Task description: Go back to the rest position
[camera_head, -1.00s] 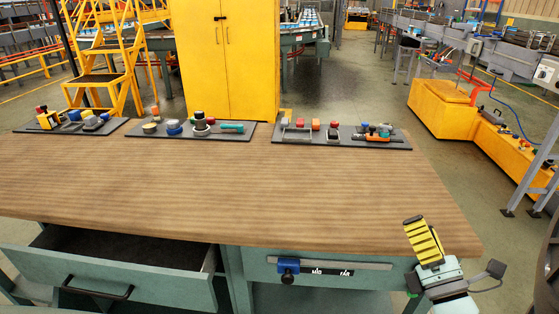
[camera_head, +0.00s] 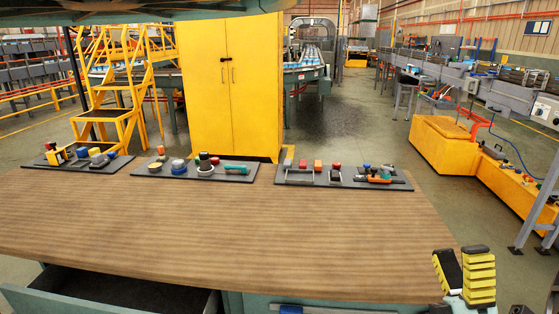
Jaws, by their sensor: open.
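My gripper (camera_head: 463,272) is at the lower right of the head view, in front of the right end of the wooden workbench (camera_head: 230,228). Its two yellow-and-black ribbed fingers point up and stand apart. I see nothing between them. The rest of my arm is mostly cut off by the bottom edge of the picture.
Three dark tool boards lie along the bench's back edge: left (camera_head: 75,160), middle (camera_head: 150,171) and right (camera_head: 290,178). An open drawer (camera_head: 60,303) sticks out at lower left. A yellow cabinet (camera_head: 231,90) stands behind the bench. The benchtop's middle is clear.

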